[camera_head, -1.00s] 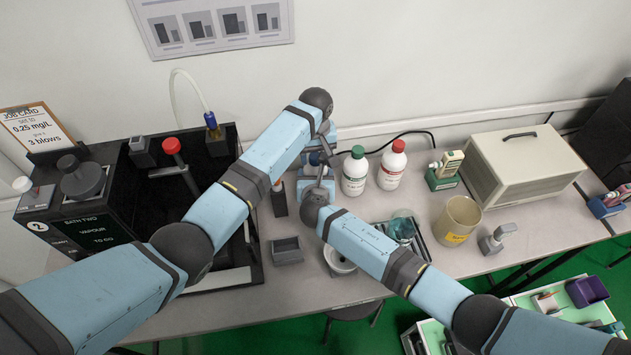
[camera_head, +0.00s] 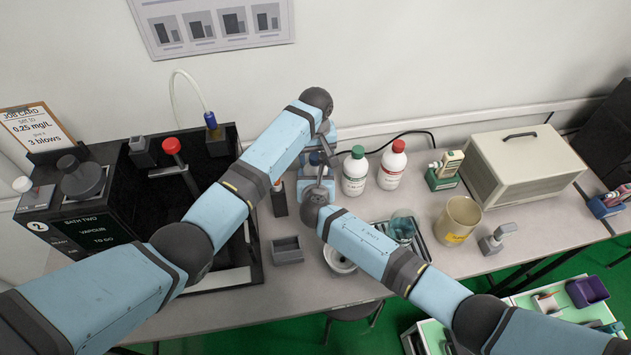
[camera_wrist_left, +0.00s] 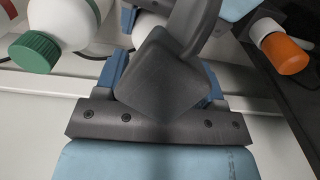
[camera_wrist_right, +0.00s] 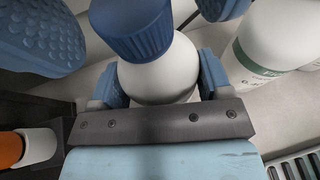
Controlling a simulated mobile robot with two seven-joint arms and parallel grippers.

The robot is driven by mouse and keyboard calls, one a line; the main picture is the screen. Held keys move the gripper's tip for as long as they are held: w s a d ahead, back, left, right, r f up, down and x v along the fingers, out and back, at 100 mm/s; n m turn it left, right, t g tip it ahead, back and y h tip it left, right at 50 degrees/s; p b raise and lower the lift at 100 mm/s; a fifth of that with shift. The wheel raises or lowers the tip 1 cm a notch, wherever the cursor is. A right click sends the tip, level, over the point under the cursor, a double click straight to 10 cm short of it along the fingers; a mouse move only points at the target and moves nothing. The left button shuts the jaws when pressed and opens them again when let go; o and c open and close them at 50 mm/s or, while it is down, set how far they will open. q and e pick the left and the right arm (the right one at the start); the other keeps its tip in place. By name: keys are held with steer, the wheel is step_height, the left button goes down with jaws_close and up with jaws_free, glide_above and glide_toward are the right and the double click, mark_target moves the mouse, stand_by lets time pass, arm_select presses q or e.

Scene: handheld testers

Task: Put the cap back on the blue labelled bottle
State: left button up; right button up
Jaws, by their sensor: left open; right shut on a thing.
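The bottle (camera_wrist_right: 160,80) is white, with a ribbed dark blue cap (camera_wrist_right: 140,25) on top in the right wrist view. The cap sits over the neck; I cannot tell how tightly. My right gripper (camera_wrist_right: 158,88) is shut on the bottle's body, one blue pad on each side. My left gripper (camera_head: 318,158) is open at the bottle's top in the head view. Its blue pads stand on either side of the cap in the right wrist view, apart from it. A dark grey gripper part hides most of the bottle in the left wrist view. The label is hidden.
A green-capped bottle (camera_head: 355,170) and a red-capped bottle (camera_head: 391,166) stand close on the right. An orange-tipped item (camera_head: 279,199) stands close on the left. A small grey tray (camera_head: 287,250) and a white bowl (camera_head: 338,262) lie in front. The black bath (camera_head: 205,210) is left.

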arm_select(q)
steer(key=shift+r, duration=0.1)
step_height(320, 180, up, 12)
stand_by(0.4)
arm_select(e)
steer(key=o, duration=1.8)
steer(key=shift+c, duration=0.2)
arm_select(q)
steer(key=shift+r+p, duration=0.3)
steer(key=shift+p, duration=0.1)
arm_select(e)
steer(key=v, duration=1.4)
steer(key=shift+w, duration=0.1)
